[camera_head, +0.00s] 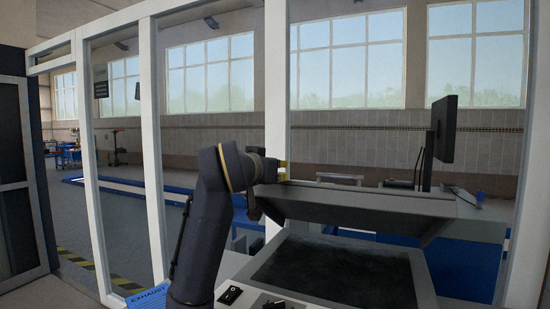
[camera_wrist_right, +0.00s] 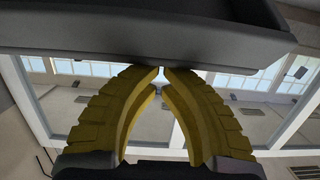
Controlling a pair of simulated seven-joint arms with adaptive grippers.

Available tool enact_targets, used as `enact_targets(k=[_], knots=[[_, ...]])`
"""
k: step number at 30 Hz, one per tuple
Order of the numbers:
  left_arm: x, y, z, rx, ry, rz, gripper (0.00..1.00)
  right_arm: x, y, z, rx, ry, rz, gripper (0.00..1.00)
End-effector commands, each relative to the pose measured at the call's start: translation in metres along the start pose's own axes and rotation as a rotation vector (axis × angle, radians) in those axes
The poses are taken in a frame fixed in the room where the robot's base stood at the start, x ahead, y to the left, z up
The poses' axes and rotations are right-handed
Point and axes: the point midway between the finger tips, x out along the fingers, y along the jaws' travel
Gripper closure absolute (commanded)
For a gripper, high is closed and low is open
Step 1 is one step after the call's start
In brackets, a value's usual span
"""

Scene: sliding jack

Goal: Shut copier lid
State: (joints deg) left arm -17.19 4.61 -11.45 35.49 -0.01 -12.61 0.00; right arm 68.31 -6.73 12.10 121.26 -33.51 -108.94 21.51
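The copier lid (camera_head: 370,205) is a grey slab raised above the copier's dark glass bed (camera_head: 330,270), with an open gap between them. One arm of mine rises from the bottom, left of centre; the matching wrist view suggests it is my right. Its gripper (camera_head: 283,172) is at the lid's left end. In the right wrist view, the yellow fingers (camera_wrist_right: 163,72) come together at their tips with a sliver of gap and nothing visible between them. Their tips are right at the edge of the grey lid (camera_wrist_right: 140,38); contact is unclear. My left gripper is not seen.
A black monitor (camera_head: 443,130) stands behind the lid on the right. A switch panel (camera_head: 230,294) and a blue EXHAUST label (camera_head: 148,298) are at the front left. White frame posts (camera_head: 276,90) stand close behind the arm.

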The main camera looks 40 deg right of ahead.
Motion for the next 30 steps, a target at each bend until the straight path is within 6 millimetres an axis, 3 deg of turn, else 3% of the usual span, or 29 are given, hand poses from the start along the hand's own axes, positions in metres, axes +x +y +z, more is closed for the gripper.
enact_targets(k=[21, 30], knots=[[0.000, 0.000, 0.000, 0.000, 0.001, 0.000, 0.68, -0.040, 0.002, 0.097, -0.006, 0.282, 0.005, 1.00], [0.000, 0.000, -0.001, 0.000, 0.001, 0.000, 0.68, -0.047, 0.002, 0.125, -0.003, 0.362, 0.004, 1.00]])
